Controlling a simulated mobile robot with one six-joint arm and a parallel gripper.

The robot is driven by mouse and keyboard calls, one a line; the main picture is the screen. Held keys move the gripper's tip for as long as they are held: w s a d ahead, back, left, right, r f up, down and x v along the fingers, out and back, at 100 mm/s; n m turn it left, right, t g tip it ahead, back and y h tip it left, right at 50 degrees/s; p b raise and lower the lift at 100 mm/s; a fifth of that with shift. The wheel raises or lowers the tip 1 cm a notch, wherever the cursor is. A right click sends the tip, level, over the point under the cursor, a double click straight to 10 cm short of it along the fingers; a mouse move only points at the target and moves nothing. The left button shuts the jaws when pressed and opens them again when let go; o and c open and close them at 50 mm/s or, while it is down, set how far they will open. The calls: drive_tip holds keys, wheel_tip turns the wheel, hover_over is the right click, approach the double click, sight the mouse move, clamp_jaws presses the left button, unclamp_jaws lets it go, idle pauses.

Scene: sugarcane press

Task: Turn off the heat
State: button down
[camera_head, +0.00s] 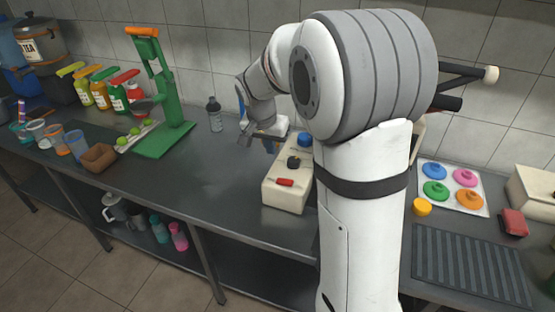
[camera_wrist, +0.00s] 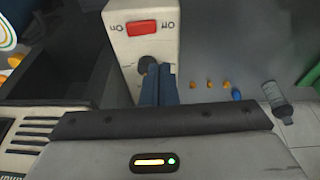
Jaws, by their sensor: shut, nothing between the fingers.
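A cream control box (camera_head: 283,197) stands on the counter left of my arm. It has a red switch (camera_head: 285,183), a black knob (camera_head: 293,162) and a blue knob (camera_head: 304,138). In the wrist view, the red switch (camera_wrist: 143,28) sits between upside-down "On" and "Off" labels, with "Off" at its right. Which way it is tipped is unclear. My gripper (camera_wrist: 158,72) is shut and empty, its blue fingers by the black knob (camera_wrist: 147,60). They partly hide the knob; I cannot tell whether they touch it.
A dark bottle (camera_head: 214,114) and a green press (camera_head: 165,125) stand left of the box. Cups, a brown bowl (camera_head: 98,157) and sauce bottles are farther left. A tray of coloured lids (camera_head: 450,187) and a ridged dark mat (camera_head: 470,268) lie right of my arm.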

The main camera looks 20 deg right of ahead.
drive_tip(key=shift+a+r, duration=0.3)
drive_tip(key=shift+r, duration=0.4)
drive_tip(key=shift+a+r, duration=0.3)
drive_tip(key=shift+r, duration=0.35)
drive_tip(key=shift+s, duration=0.1)
drive_tip(key=s+n+y, duration=0.2)
drive_tip(key=s+n, duration=0.5)
drive_tip(key=s, duration=1.8)
drive_tip(key=shift+s+a, duration=0.15)
drive_tip(key=shift+s, duration=0.25)
